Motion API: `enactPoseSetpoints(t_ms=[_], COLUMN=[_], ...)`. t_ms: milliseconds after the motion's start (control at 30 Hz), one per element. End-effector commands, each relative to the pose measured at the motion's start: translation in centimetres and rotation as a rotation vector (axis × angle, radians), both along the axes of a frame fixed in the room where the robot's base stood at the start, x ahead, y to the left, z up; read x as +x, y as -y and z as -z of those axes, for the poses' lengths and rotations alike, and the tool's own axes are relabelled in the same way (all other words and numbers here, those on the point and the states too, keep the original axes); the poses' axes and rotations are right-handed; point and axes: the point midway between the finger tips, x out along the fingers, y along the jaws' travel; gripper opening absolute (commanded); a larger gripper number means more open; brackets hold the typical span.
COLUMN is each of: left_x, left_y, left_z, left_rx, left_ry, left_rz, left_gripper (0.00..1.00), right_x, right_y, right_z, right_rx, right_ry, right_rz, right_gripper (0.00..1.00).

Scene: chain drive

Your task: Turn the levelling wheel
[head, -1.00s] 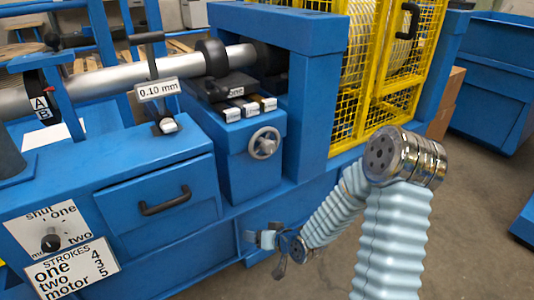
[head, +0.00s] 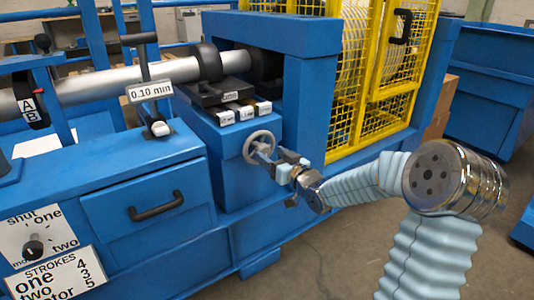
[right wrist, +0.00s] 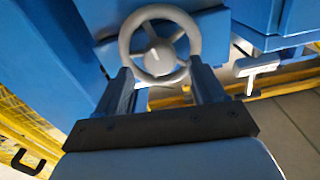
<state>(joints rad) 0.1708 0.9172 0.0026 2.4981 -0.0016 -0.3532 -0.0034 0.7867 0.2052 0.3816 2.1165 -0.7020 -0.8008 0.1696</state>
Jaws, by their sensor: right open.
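The levelling wheel (head: 258,147) is a small grey spoked handwheel on the front of a blue block below the roller. It also shows in the right wrist view, with its hub (right wrist: 159,60) facing me. My right gripper (head: 272,158) is open and at the wheel, coming from the lower right. In the right wrist view its two fingers (right wrist: 162,76) stand on either side of the wheel's near part. I cannot tell whether they touch the rim. My left gripper is not in view.
A drawer with a black handle (head: 155,207) is left of the wheel. A 0.10 mm sign (head: 150,92) hangs on a lever above it. Small labelled blocks (head: 246,110) lie above the wheel. A yellow mesh cage (head: 375,80) stands to the right. Open floor lies in front.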

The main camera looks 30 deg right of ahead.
Motion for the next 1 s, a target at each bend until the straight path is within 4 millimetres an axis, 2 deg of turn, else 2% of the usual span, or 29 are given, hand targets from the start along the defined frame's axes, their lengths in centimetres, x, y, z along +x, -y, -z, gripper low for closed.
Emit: enactPoseSetpoints(t_ms=[100,200,533,900,1000], left_x=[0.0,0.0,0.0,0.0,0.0], left_y=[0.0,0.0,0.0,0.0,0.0], left_z=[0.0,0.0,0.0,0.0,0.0], left_rx=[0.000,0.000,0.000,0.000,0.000], left_ry=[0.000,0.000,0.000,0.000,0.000], left_rz=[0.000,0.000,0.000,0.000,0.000], left_gripper=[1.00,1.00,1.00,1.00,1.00], right_x=[1.8,2.6,3.0,2.9,2.9], right_y=[-0.2,-0.2,-0.3,-0.3,-0.3], right_z=[0.0,0.0,0.0,0.0,0.0], right_rx=[0.000,0.001,0.000,0.000,0.002], right_ry=[0.001,0.001,-0.001,-0.001,-0.001], right_rz=[-0.002,-0.001,0.000,0.000,0.000], right_gripper=[0.69,0.69,0.69,0.14,0.13])
